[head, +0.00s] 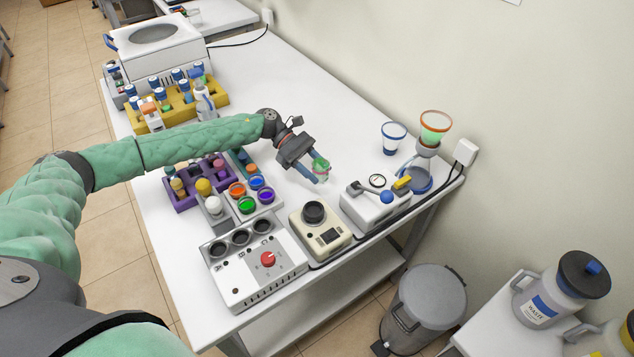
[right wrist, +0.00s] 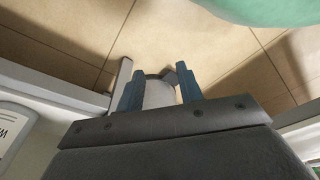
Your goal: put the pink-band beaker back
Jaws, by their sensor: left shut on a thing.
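My left gripper (head: 319,175) is shut on a small clear beaker (head: 321,166) with a pinkish rim and some green showing, which I take to be the pink-band beaker. It is held over the white table, behind the beige device and left of the white scale-like device. The fingers hide part of the beaker, and I cannot tell whether its base touches the table. My right gripper (right wrist: 160,90) is out of the head view; in the right wrist view its fingers are apart, with a pale cylinder seen beyond or between them.
A beige device (head: 320,232), a white device (head: 375,207) and a control box (head: 256,271) line the front. Colored pots (head: 247,205) stand left. The table's middle back is clear.

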